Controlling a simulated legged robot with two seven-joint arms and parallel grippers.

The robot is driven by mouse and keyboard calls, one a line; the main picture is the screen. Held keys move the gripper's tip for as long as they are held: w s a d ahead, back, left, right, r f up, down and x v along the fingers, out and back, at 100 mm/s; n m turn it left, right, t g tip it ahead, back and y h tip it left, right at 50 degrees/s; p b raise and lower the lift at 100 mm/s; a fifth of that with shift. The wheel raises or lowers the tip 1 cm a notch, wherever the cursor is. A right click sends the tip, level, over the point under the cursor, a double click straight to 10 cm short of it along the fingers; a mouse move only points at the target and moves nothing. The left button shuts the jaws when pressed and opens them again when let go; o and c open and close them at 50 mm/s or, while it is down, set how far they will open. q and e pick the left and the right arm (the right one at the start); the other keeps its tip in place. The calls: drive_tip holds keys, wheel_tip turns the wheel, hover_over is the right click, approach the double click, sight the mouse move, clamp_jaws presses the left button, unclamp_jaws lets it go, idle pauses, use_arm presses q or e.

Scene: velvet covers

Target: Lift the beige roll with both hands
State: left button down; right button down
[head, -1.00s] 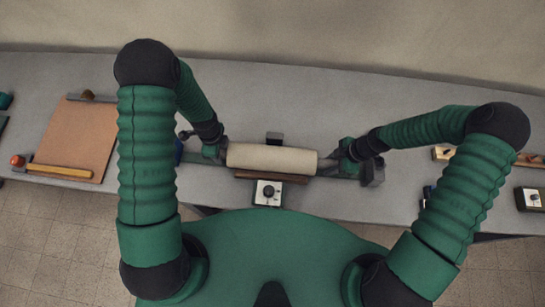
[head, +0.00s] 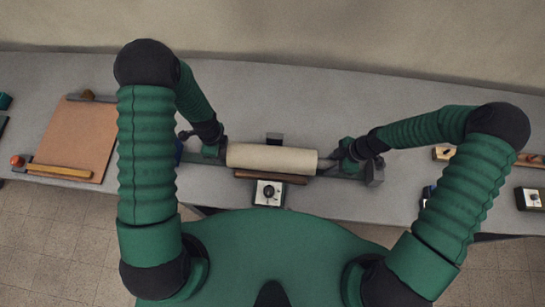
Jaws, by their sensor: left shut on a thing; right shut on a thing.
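The beige roll (head: 272,158) lies lengthwise from left to right in the middle of the bench in the head view. My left gripper (head: 222,150) is shut at the roll's left end. My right gripper (head: 328,161) is shut at the roll's right end. The fingertips are small and partly hidden, so the exact contact is hard to see. Whether the roll is clear of the surface below it cannot be told from this angle.
A dark stand (head: 374,172) and a small dark block (head: 274,138) are near the roll. A brown bar (head: 272,177) and a white box with a dial (head: 268,193) lie in front. A brown board (head: 78,138) lies left. The bench (head: 300,95) behind is clear.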

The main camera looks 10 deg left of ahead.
drive_tip(key=shift+r, duration=0.1)
